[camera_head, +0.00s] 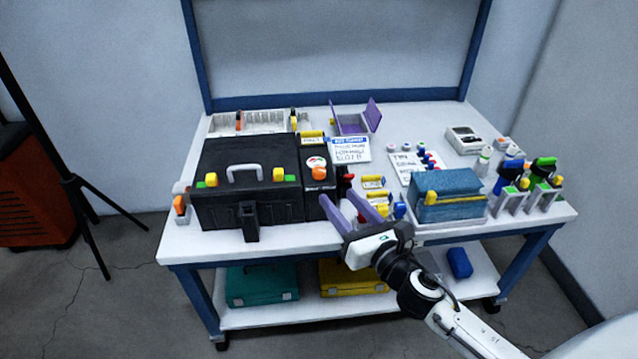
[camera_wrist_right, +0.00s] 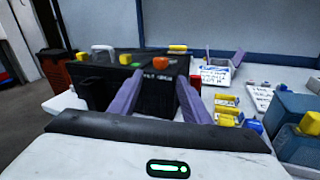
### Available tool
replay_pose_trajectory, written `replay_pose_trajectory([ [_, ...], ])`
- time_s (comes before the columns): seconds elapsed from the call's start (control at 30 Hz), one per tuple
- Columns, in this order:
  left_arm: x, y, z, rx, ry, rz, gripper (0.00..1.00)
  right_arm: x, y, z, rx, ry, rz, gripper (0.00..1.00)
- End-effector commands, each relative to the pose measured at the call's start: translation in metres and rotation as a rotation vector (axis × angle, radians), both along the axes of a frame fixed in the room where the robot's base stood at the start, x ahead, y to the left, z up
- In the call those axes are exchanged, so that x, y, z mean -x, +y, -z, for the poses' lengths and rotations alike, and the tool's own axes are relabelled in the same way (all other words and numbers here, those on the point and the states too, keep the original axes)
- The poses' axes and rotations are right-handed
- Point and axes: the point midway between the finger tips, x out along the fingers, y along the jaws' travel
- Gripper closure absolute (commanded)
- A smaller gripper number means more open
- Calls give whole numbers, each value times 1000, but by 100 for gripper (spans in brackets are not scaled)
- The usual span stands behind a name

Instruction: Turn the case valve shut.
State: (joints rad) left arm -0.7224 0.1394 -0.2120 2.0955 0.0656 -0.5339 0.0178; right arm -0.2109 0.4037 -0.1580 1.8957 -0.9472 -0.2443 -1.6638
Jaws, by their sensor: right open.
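The black case (camera_head: 248,195) stands at the left of the table, with a grey handle and yellow latches. An orange knob (camera_head: 319,173), which looks like the case valve, sits on top of the narrow black section at the case's right end. The knob also shows in the right wrist view (camera_wrist_right: 160,63). My right gripper (camera_head: 339,194) is open and empty, its purple fingers pointing at that section. In the right wrist view its fingertips (camera_wrist_right: 160,78) lie either side of the section, below the knob. The exact gap to the case is hard to tell. My left gripper is out of view.
A small red-topped part (camera_head: 347,180) stands close right of the case. A purple open box (camera_head: 352,122) and a white sign (camera_head: 350,150) stand behind.

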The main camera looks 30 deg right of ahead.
Motion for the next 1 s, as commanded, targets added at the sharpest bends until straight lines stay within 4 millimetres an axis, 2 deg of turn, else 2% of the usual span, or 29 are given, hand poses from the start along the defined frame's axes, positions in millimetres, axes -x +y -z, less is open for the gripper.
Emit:
replay_pose_trajectory([
  [0.1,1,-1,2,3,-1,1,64,-8,-2,-7,129,-34,-9,57],
  [0.27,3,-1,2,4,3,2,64,-22,-2,-10,149,-41,-9,57],
  [0.7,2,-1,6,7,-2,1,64,-95,1,-8,143,-39,-9,57],
  [0.83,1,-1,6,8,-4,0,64,-106,1,-8,141,-38,-9,57],
  [1.0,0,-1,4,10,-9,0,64,-110,2,-9,142,-37,-9,57],
])
